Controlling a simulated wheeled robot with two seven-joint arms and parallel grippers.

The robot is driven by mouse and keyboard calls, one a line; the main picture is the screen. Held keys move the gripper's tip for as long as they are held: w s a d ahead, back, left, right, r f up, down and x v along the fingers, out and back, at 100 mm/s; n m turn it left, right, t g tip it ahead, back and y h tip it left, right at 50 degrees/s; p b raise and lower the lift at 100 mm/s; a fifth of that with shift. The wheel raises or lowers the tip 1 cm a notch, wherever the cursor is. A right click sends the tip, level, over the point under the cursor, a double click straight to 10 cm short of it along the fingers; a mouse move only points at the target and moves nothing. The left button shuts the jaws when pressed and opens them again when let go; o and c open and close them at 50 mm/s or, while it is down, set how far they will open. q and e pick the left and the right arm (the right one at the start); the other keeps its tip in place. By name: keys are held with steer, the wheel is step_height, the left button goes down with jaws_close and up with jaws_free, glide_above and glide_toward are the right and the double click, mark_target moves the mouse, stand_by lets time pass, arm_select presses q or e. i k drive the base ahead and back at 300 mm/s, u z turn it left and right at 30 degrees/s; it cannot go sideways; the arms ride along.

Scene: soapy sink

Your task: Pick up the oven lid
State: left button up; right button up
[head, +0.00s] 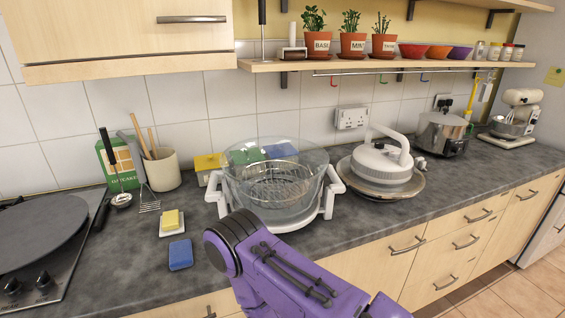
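The oven lid (381,163) is a round white lid with a large arched handle on top. It sits on a stack of brownish plates or pans on the counter, right of the oven. The glass oven bowl (248,190) is open at the top, with a wire rack inside, in a white stand (329,196) with side handles. Part of one of my purple arms crosses the bottom centre in front of the oven. No gripper fingers show in the head view, and nothing is seen touching the lid.
Left of the oven are a blue sponge (181,254), a yellow block on a small dish (172,229), a utensil pot (162,170) and a hob pan (38,235). A steel cooker (441,134) stands right of the lid. A shelf (390,64) with pots hangs above.

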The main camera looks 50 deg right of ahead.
mark_target(378, 174)
steer(key=u, duration=1.45)
steer(key=k, duration=2.05)
steer(key=z, duration=1.2)
